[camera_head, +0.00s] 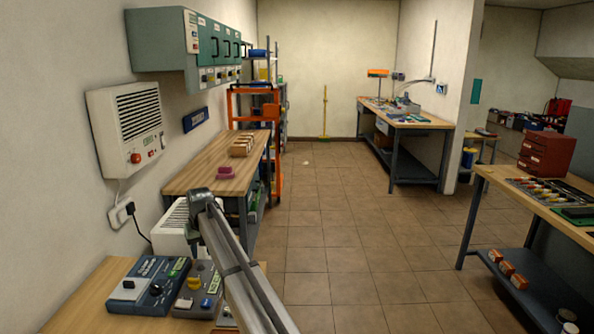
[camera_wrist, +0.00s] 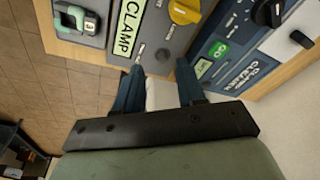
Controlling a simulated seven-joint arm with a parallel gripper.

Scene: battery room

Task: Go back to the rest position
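In the wrist view my gripper (camera_wrist: 160,68) has its two dark blue fingers apart, with a visible gap and nothing held between them. The fingers point toward a grey panel labelled CLAMP (camera_wrist: 128,28) with a yellow knob (camera_wrist: 185,10). They look apart from it, though the exact distance is hard to tell. In the head view my arm (camera_head: 238,268) rises from the bottom edge to a grey joint above the near bench. My gripper cannot be made out there.
The near bench (camera_head: 75,310) carries a dark blue control box (camera_head: 140,287) and the grey knob panel (camera_head: 196,284). A white vented box (camera_head: 174,228) stands behind it. A wooden bench (camera_head: 190,177) runs along the left wall. Open tiled floor (camera_head: 345,230) lies to the right.

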